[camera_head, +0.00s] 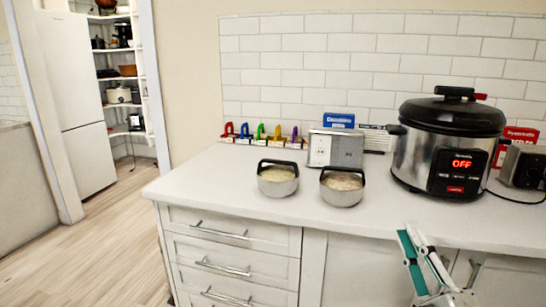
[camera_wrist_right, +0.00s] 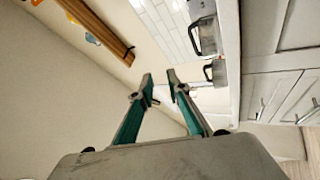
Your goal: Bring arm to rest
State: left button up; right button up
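My right gripper (camera_head: 411,233) is at the lower right in the head view, in front of the counter's front edge, with its green-and-grey fingers pointing up. In the right wrist view its fingertips (camera_wrist_right: 160,78) stand apart with nothing between them, so it is open and empty. My left gripper is in neither view.
The white counter (camera_head: 230,183) holds two metal bowls with dark handles, the left bowl (camera_head: 278,181) and right bowl (camera_head: 342,188), and a large cooker (camera_head: 448,145) reading OFF. Colored clips (camera_head: 262,133) line the wall. Open floor (camera_head: 95,255) lies left, before a shelved pantry (camera_head: 125,90).

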jog(key=s+a+f+m+g+h+p, duration=0.1)
jog(key=s+f+m+g+p, duration=0.25)
jog(key=f, duration=0.55)
jog(key=s+a+f+m+g+h+p, duration=0.1)
jog(key=s+f+m+g+p, duration=0.3)
jog(key=f, duration=0.6)
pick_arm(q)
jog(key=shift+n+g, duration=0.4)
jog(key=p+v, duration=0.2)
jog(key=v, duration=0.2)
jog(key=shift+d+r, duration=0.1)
pick_arm(e)
jog(key=s+a+f+m+g, duration=0.2)
jog(key=s+f+m, duration=0.1)
jog(key=s+f, duration=0.5)
jog(key=s+a+f+m+g+y, duration=0.1)
jog(key=s+a+f+m+g, duration=0.1)
jog(key=s+f, duration=0.7)
jog(key=shift+s+f+m+g, duration=0.15)
jog(key=shift+s+m+g, duration=0.05)
jog(key=shift+m+g, duration=0.45)
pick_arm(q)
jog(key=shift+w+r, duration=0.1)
